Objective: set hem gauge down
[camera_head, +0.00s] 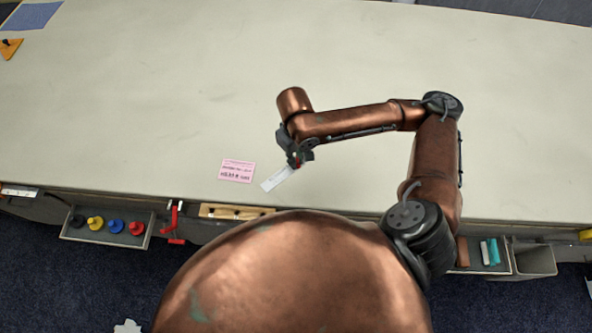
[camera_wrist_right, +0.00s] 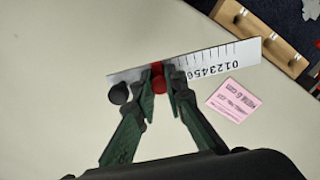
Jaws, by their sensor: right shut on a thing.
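The hem gauge is a flat white ruler with black numbers and a red slider (camera_wrist_right: 158,80). It shows in the right wrist view with its scale (camera_wrist_right: 232,58) reaching to the upper right. My right gripper (camera_wrist_right: 167,92) is shut on it at the slider, the green fingers on either side. In the head view the hem gauge (camera_head: 277,179) sticks out to the lower left from my right gripper (camera_head: 297,164), over the table near its front edge. I cannot tell whether it touches the cloth. My left gripper is in neither view.
A pink printed card (camera_head: 237,171) lies on the table (camera_head: 200,90) left of the gauge. A wooden rack (camera_head: 236,211), a red clamp (camera_head: 174,222) and a tray of coloured knobs (camera_head: 75,236) are along the front edge. The table's middle is clear.

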